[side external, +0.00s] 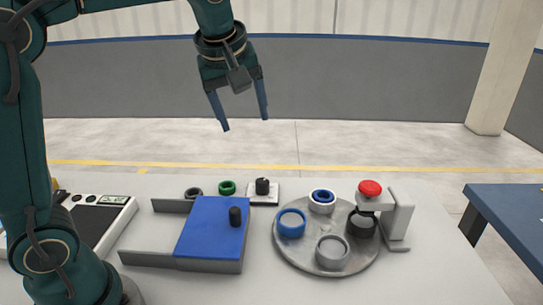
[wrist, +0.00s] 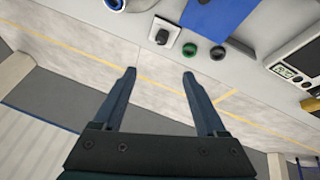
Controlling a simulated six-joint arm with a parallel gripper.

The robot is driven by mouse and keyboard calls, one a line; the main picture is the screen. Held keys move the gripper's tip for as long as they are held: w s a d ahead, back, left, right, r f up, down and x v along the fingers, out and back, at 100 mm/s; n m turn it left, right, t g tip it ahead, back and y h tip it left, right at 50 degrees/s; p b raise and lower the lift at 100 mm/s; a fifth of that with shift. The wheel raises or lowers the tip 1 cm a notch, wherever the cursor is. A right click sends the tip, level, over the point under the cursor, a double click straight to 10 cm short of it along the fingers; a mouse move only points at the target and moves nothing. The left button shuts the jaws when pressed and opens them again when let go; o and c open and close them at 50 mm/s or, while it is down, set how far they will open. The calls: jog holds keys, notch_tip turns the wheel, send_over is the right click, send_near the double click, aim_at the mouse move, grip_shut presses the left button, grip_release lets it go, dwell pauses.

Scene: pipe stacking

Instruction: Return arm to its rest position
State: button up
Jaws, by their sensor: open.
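My gripper (side external: 245,112) hangs high above the back of the white table, pointing down, with its two blue fingers spread and nothing between them. The wrist view also shows the fingers (wrist: 162,75) apart and empty, with the table edge and floor beyond them. My arm comes in from the left side of the side view and bends over at the top. All the pipe pieces are well below and apart from the gripper.
A round grey plate (side external: 296,257) holds several rings, with a red-topped grey stand (side external: 397,215) beside it. A green ring (side external: 227,187) lies behind. A blue table (side external: 512,205) stands right.

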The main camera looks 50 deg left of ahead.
jog(key=s+d+f+m+h, duration=0.1)
jog(key=s+d+f+m, duration=0.1)
jog(key=s+m, duration=0.2)
jog(key=s+d+f+m+h, duration=0.1)
jog(key=s+d+f+m, duration=0.1)
jog(key=s, duration=0.5)
jog(key=s+d+f+m+t+h, duration=0.1)
jog(key=s+d+f+m, duration=0.1)
jog(key=s+f+m, duration=0.2)
jog(key=shift+s+f+m, duration=0.2)
jog(key=shift+s+m, duration=0.45)
jog(key=shift+m, duration=0.45)
